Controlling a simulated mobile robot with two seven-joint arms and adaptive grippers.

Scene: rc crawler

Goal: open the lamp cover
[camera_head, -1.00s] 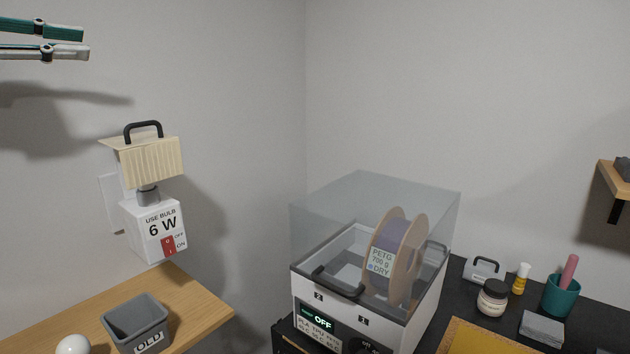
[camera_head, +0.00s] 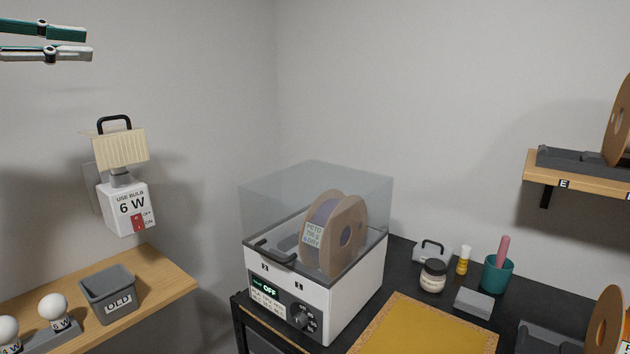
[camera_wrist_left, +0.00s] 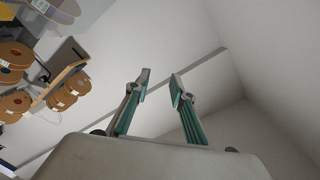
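The lamp cover (camera_head: 121,149) is a ribbed cream shade with a black handle (camera_head: 114,124) on top. It sits on the white wall lamp (camera_head: 127,208), which reads "USE BULB 6 W" and has a red switch (camera_head: 139,223). The cover looks closed over the bulb, which is hidden. My left gripper (camera_head: 90,45) is in the top left of the head view, above the lamp and apart from it. Its two fingers are spread with nothing between them, as the left wrist view (camera_wrist_left: 160,82) also shows. My right gripper is not in view.
A wooden shelf (camera_head: 170,284) below the lamp holds a grey "OLD" bin (camera_head: 108,295) and white bulbs (camera_head: 53,307). A filament dryer (camera_head: 335,290) with a clear lid stands to the right on a black table. A wall shelf (camera_head: 590,184) is at far right. The space around the lamp's handle is clear.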

